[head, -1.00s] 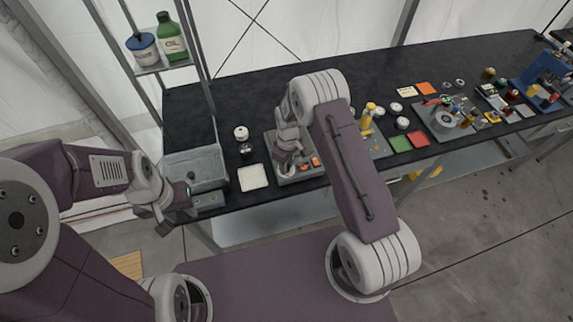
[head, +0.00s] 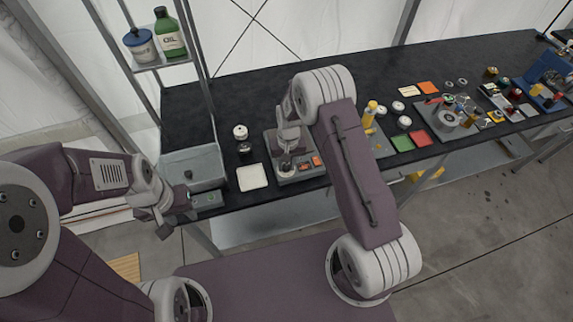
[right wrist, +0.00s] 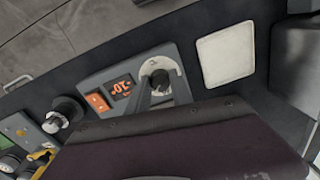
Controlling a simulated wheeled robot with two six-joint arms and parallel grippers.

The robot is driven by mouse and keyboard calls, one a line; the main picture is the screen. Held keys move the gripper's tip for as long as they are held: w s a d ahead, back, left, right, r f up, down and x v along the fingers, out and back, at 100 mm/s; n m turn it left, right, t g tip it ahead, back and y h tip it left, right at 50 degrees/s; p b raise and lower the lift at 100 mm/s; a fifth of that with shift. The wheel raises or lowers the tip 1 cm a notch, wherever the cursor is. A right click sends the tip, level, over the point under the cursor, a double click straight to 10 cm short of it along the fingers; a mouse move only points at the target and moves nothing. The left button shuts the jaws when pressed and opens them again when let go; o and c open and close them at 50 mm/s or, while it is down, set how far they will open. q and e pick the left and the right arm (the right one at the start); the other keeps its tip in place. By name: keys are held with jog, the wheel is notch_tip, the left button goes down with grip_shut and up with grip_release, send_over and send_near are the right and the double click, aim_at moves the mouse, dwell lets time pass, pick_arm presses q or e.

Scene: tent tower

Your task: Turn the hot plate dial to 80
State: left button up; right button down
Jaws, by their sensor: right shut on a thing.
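The hot plate (head: 311,172) is a grey box near the front edge of the dark bench, with orange marks on its front panel. In the right wrist view its panel shows an orange switch (right wrist: 97,101), a small dark display (right wrist: 122,88) with orange digits I cannot read surely, and the dial (right wrist: 166,66) with its pale ring. My right gripper (head: 287,160) reaches down over the panel and is shut on the dial, which it partly hides. My left gripper (head: 166,222) hangs by the bench's front left edge; its jaw opening is unclear.
A white square pad (head: 252,177) lies left of the hot plate. Green and red squares (head: 402,143) lie to the right.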

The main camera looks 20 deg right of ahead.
aim_at(287, 166)
jog(key=shift+m, duration=1.1)
jog(key=shift+w, duration=0.1)
jog(key=c, duration=1.1)
grip_release()
jog(key=shift+c, duration=0.2)
jog(key=shift+r+b, duration=0.3)
notch_tip(287, 166, up, 9)
jog(key=b, duration=0.1)
jog(key=shift+d+f+b, duration=0.15)
jog(key=shift+f+b, duration=0.05)
jog(key=shift+b, duration=0.2)
